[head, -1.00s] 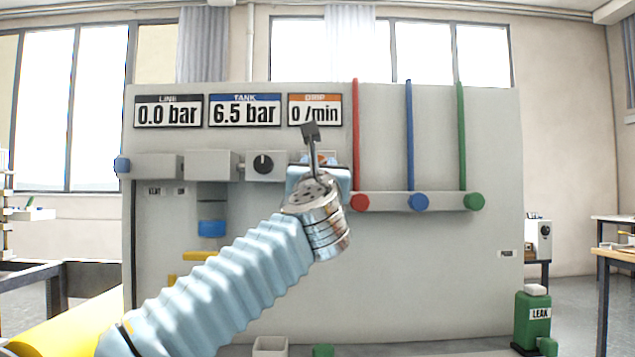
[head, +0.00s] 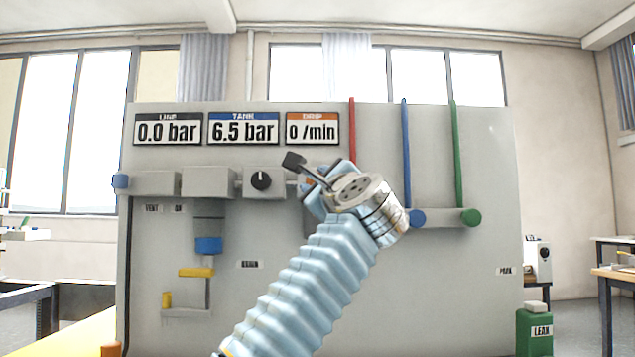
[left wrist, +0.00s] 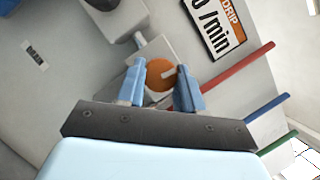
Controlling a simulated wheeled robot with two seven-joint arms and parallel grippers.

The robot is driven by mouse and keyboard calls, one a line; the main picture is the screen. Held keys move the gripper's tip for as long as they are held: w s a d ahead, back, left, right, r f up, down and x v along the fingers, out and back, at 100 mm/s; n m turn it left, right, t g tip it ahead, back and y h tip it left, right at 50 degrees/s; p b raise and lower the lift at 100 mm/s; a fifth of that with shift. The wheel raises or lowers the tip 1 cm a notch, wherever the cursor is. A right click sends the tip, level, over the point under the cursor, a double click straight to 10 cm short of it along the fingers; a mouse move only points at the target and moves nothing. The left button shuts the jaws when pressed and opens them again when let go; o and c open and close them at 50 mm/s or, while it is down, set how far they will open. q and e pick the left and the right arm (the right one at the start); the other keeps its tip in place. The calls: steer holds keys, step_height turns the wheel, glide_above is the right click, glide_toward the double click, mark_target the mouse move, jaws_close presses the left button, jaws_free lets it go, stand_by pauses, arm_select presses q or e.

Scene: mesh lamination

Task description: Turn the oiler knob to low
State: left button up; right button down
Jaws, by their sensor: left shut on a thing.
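The oiler knob (left wrist: 160,75) is orange with a pale mark pointing right in the left wrist view. It sits on a grey block on the panel. My left gripper (left wrist: 159,84) has its two blue fingers on either side of the knob and is shut on it. In the head view my left gripper (head: 312,187) hides most of the oiler. The drip display (head: 312,129) above it reads 0 /min. My right gripper is not in view.
A black knob (head: 261,181) sits left of the oiler. The line display (head: 167,129) reads 0.0 bar and the tank display (head: 243,129) 6.5 bar. Red (head: 351,133), blue (head: 406,150) and green (head: 456,150) tubes run down the panel at right.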

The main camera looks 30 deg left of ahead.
arm_select(q)
steer(key=shift+n+g, duration=0.4)
steer(key=shift+n, duration=0.4)
steer(key=o, duration=1)
steer(key=shift+o, duration=0.2)
steer(key=b+v, duration=0.4)
steer(key=v, duration=1)
